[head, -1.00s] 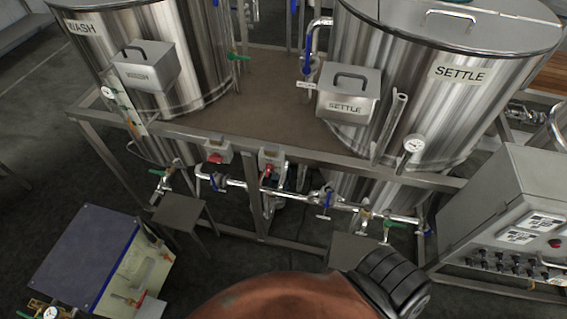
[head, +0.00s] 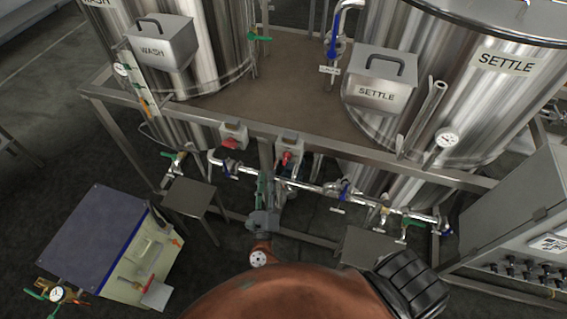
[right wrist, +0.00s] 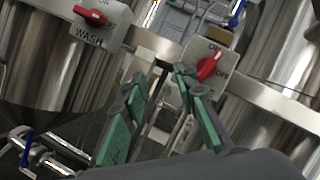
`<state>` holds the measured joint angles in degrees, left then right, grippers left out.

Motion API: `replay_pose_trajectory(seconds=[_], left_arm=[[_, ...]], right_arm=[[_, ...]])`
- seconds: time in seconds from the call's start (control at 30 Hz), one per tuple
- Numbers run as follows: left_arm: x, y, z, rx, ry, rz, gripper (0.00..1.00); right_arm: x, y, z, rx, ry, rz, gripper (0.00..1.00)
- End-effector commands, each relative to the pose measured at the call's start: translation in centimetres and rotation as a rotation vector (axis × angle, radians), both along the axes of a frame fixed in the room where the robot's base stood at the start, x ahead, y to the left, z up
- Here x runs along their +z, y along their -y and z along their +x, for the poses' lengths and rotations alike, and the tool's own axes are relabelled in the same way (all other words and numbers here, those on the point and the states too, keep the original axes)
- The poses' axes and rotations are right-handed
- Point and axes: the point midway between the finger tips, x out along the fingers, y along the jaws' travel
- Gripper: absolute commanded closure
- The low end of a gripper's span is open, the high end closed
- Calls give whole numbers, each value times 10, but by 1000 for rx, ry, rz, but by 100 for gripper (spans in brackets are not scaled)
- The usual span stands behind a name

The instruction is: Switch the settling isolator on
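The settling isolator is the right one of two grey switch boxes (head: 291,143) on the frame rail in the head view. Its red handle (right wrist: 209,66) shows in the right wrist view, slanting up to the right between the ON and OFF marks; its exact setting is unclear. The wash isolator (head: 235,132) is to its left, and its red handle (right wrist: 90,15) lies nearly level. My right gripper (head: 262,183) is just below and left of the settling isolator. In the right wrist view its green-padded fingers (right wrist: 160,78) are apart and empty. My left gripper is out of view.
Metal pipes with valves (head: 320,188) run below the rail. The SETTLE tank (head: 480,110) and WASH tank (head: 215,50) stand behind. A grey control cabinet (head: 520,215) is at right, and a blue-topped unit (head: 90,235) at lower left.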

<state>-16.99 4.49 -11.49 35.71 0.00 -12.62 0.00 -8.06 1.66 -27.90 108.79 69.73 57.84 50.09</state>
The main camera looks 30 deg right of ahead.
Motion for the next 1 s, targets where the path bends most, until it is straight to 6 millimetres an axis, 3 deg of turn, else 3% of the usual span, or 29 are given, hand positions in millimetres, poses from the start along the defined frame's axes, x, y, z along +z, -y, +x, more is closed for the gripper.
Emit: replay_pose_trajectory(seconds=[0.03,0.1,0.3,0.47,0.8,1.0], left_arm=[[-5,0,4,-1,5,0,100],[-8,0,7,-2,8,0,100],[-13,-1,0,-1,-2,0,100],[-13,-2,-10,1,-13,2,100],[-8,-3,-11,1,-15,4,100],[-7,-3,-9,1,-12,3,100]], right_arm=[[22,6,-10,-24,97,177,73],[41,12,-24,-50,205,407,73],[59,14,-50,-88,360,814,73],[62,18,-51,-94,386,896,73],[63,57,-18,-94,385,891,73],[62,70,-7,-94,384,892,73]])
